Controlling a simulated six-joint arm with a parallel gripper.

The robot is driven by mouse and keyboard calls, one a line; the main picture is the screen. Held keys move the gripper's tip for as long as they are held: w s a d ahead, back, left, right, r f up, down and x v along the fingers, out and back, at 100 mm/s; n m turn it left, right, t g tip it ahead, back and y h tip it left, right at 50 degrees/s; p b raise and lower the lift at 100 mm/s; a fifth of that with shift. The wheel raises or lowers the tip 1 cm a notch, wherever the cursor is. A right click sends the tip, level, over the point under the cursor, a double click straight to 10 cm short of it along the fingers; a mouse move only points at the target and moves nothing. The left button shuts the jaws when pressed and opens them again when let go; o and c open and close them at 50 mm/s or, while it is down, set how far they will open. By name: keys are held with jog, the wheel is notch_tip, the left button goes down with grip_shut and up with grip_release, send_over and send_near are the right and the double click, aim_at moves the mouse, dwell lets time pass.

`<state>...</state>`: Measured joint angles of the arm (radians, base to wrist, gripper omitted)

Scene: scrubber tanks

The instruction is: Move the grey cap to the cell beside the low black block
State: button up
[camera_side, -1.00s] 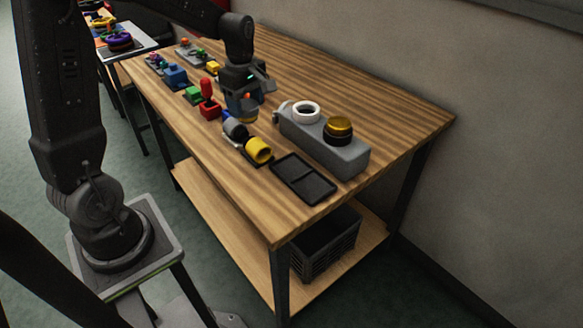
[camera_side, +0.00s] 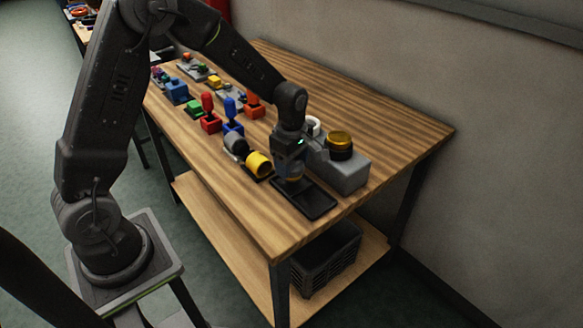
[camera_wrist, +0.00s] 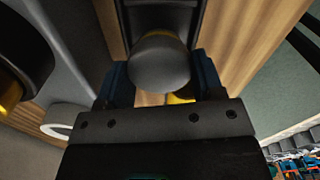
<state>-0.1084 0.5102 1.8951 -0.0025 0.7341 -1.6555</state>
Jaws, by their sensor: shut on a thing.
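My gripper (camera_side: 292,178) is over the black two-part tray (camera_side: 318,207) at the near right of the bench. In the wrist view, its blue fingers (camera_wrist: 159,80) are shut on the grey cap (camera_wrist: 160,62), a rounded grey piece with a little yellow at its far edge. The cap is mostly hidden by the gripper in the side view. The tray (camera_wrist: 160,8) shows behind the cap in the wrist view. I cannot tell whether the cap touches the tray. I cannot make out a separate low black block.
The grey tank (camera_side: 345,173), with a white ring (camera_side: 313,125) and gold cap (camera_side: 340,141), stands right of my gripper. A yellow cylinder (camera_side: 259,163) and grey cylinder (camera_side: 236,145) lie to the left. Several coloured pieces stand farther back.

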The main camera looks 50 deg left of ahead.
jog(key=shift+f, duration=0.95)
jog(key=shift+f, duration=0.1)
jog(key=o, duration=1.1)
jog(key=shift+c, duration=0.2)
